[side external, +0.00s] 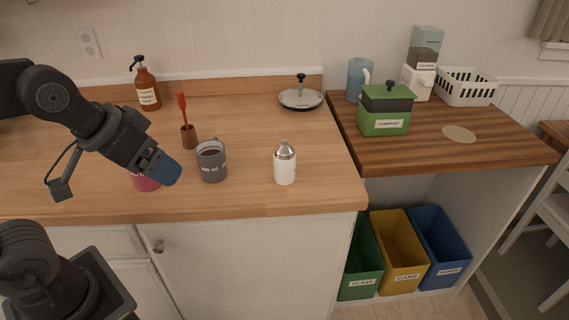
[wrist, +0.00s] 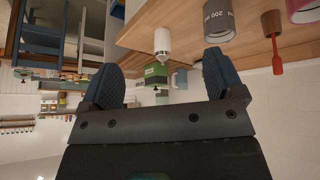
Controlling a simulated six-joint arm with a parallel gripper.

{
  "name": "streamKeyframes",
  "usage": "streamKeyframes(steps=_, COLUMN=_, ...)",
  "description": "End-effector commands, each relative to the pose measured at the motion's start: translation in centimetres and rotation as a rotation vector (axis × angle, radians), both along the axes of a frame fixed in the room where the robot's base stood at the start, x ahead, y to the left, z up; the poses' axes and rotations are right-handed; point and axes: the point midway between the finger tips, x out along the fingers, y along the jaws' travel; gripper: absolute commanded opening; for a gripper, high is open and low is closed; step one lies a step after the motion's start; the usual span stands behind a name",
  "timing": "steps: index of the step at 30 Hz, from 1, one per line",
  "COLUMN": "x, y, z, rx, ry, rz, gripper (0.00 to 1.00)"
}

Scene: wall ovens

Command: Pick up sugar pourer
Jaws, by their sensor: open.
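The sugar pourer (side external: 285,166) is a small white container with a metal cone top. It stands upright near the front right of the wooden counter. In the wrist view it shows upside down (wrist: 162,41), between the fingers but some way beyond them. My gripper (side external: 163,168) is over the left part of the counter in the side external view, left of the grey mug and apart from the pourer. In the wrist view, its two blue fingers (wrist: 163,75) are spread wide with nothing between them.
A grey measuring mug (side external: 212,163) stands between my gripper and the pourer. A pink cup (side external: 147,183) is partly hidden behind my gripper. A brown holder with a red utensil (side external: 188,135) stands behind. A lid (side external: 300,98) lies at the back. Counter around the pourer is clear.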

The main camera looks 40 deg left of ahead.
Motion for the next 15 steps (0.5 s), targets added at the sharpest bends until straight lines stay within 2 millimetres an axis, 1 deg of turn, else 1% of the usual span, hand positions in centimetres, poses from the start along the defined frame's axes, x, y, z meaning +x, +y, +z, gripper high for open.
streamKeyframes(steps=1, x=1.6, y=-1.0, z=0.6, rx=-0.070, ry=-0.028, rz=0.038, gripper=0.87)
streamKeyframes(steps=2, x=2.8, y=-1.7, z=1.1, rx=-0.126, ry=-0.052, rz=0.073, gripper=0.87)
streamKeyframes(steps=5, x=7.7, y=-4.6, z=3.1, rx=-0.372, ry=-0.135, rz=0.235, gripper=0.87)
streamKeyframes(steps=6, x=9.8, y=-5.8, z=4.0, rx=-0.487, ry=-0.166, rz=0.316, gripper=0.87)
streamKeyframes(steps=8, x=13.0, y=-7.4, z=5.0, rx=-0.661, ry=-0.204, rz=0.445, gripper=0.87)
streamKeyframes(steps=9, x=15.1, y=-8.3, z=5.6, rx=-0.775, ry=-0.225, rz=0.534, gripper=0.87)
streamKeyframes(steps=11, x=18.1, y=-9.5, z=6.2, rx=-0.945, ry=-0.253, rz=0.676, gripper=0.87)
streamKeyframes(steps=12, x=20.0, y=-10.2, z=6.4, rx=-1.055, ry=-0.269, rz=0.772, gripper=0.87)
streamKeyframes(steps=15, x=24.3, y=-11.6, z=6.0, rx=-1.320, ry=-0.312, rz=1.022, gripper=0.87)
